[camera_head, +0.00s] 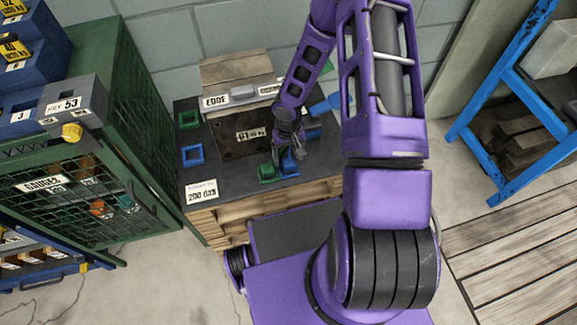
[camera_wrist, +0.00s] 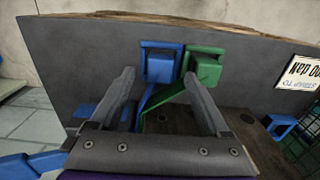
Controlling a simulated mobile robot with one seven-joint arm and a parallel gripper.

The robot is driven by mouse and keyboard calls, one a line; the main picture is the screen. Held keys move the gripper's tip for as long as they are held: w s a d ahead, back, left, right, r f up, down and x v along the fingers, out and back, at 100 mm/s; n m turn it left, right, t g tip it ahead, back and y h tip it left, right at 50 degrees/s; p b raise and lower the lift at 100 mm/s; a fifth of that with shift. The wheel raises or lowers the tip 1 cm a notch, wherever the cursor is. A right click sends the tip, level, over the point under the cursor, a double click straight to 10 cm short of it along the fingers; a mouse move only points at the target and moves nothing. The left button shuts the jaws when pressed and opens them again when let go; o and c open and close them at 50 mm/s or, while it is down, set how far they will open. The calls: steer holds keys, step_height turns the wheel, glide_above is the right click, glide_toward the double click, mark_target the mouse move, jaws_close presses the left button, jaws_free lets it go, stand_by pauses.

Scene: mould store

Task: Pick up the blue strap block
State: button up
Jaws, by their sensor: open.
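The blue strap block (camera_head: 289,166) sits near the front edge of the dark bench top, just right of the green strap block (camera_head: 266,173). In the wrist view the blue block (camera_wrist: 160,68) shows ahead of the fingertips, between them in the picture, with its strap running back toward the palm. The green block (camera_wrist: 206,70) is close beside it, just beyond the right fingertip. My gripper (camera_head: 286,143) is over the bench behind the blocks; it also shows in the wrist view (camera_wrist: 159,76). Its fingers are apart and nothing is held. I cannot tell its exact height above the bench.
A green square frame (camera_head: 189,120) and a blue square frame (camera_head: 193,155) lie at the bench's left. A white label (camera_head: 202,191) is at the front-left corner. An EDGE-marked bar (camera_head: 240,94) lies at the back. A green mesh cabinet (camera_head: 130,90) stands left.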

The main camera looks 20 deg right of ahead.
mark_target(288, 162)
steer(key=shift+f, duration=1.5)
jaws_close()
